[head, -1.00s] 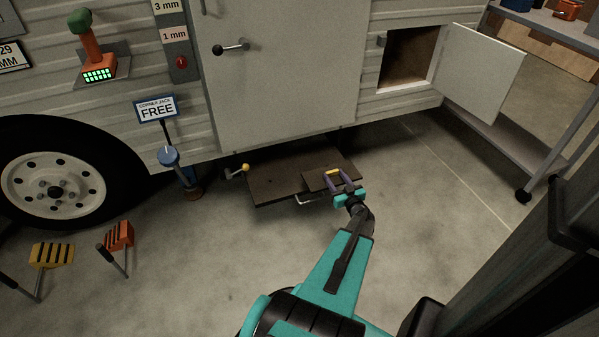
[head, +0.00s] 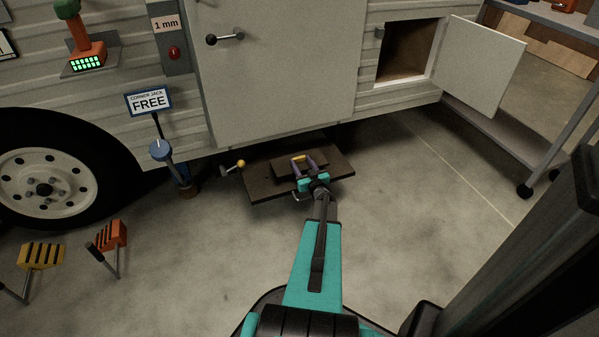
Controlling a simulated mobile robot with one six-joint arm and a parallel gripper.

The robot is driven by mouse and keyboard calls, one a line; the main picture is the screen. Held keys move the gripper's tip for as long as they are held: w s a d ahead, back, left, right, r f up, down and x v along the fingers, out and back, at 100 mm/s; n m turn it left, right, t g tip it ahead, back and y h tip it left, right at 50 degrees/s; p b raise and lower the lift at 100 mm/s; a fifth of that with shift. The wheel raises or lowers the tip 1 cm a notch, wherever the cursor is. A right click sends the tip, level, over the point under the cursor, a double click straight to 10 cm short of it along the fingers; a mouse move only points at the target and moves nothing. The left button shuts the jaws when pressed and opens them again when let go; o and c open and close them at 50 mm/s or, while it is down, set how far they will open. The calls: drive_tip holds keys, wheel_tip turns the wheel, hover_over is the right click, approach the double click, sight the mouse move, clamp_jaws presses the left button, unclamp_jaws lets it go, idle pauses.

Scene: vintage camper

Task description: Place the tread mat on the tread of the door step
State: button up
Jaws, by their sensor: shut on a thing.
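The door step is a dark brown tread (head: 256,186) below the camper door. The tread mat (head: 285,165) is a smaller dark brown slab with a yellow grip piece near its front edge. My gripper hides part of the mat's front edge.
A crank with a yellow knob (head: 241,163) is at the step's left end. The blue corner jack (head: 162,152) and its sign stand further left. An open hatch door (head: 478,65) sticks out at the right.

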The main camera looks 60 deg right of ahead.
drive_tip(key=shift+w, duration=0.6)
drive_tip(key=shift+f+b, duration=1.15)
drive_tip(key=shift+f, duration=0.65)
drive_tip(key=shift+f, duration=0.1)
drive_tip(key=o, duration=1.2)
